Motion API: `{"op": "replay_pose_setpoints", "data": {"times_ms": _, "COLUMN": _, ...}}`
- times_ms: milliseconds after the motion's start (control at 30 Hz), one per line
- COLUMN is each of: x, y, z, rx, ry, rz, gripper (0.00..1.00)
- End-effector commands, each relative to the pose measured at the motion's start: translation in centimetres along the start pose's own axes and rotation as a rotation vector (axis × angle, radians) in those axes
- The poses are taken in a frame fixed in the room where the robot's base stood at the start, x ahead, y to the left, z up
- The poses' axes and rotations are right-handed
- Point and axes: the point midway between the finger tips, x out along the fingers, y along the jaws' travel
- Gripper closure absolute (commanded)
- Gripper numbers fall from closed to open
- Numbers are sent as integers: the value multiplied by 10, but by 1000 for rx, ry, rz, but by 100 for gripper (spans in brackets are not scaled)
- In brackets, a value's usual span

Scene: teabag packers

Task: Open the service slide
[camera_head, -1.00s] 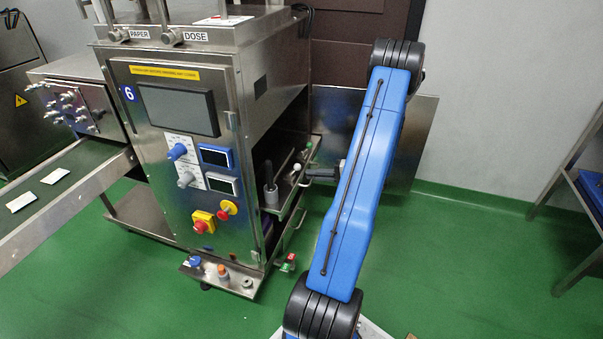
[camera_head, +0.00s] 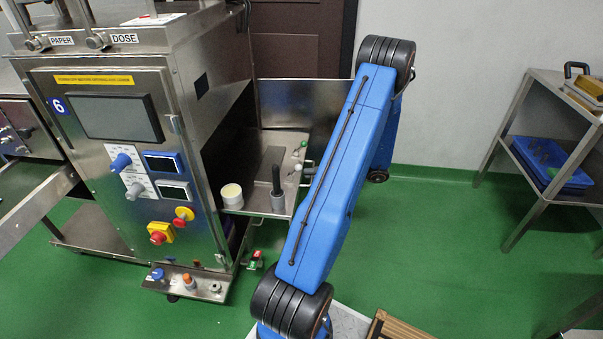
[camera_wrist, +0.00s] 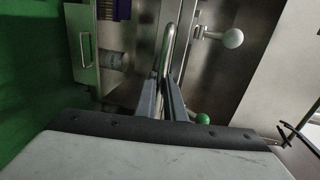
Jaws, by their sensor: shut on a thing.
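The service slide (camera_head: 255,207) is a metal tray that sticks out of the right side of the packing machine. A white round tub (camera_head: 232,196) and a dark upright grip with a grey base (camera_head: 277,188) stand on it. In the wrist view my gripper (camera_wrist: 163,88) is shut on a bent metal bar handle (camera_wrist: 172,42).
The machine's control panel (camera_head: 107,210) faces front, with a low ledge of buttons (camera_head: 205,287) below. A shelf rack (camera_head: 517,170) with a blue crate (camera_head: 548,168) stands at right. A wooden box (camera_head: 398,327) is at bottom. Green floor between is clear.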

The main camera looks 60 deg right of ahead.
Motion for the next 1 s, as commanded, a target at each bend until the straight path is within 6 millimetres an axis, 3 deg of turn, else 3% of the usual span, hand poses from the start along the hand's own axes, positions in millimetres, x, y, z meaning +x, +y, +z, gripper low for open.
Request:
{"op": "replay_pose_setpoints", "data": {"times_ms": 300, "x": -21, "y": 5, "z": 0, "rx": 1, "ry": 0, "rz": 2, "gripper": 100}}
{"op": "replay_pose_setpoints", "data": {"times_ms": 733, "x": -23, "y": 5, "z": 0, "rx": 1, "ry": 0, "rz": 1, "gripper": 100}}
{"op": "replay_pose_setpoints", "data": {"times_ms": 767, "x": -23, "y": 5, "z": 0, "rx": 1, "ry": 0, "rz": 1, "gripper": 88}}
{"op": "replay_pose_setpoints", "data": {"times_ms": 800, "x": -23, "y": 5, "z": 0, "rx": 1, "ry": 0, "rz": 1, "gripper": 83}}
{"op": "replay_pose_setpoints", "data": {"times_ms": 1000, "x": -23, "y": 5, "z": 0, "rx": 1, "ry": 0, "rz": 1, "gripper": 83}}
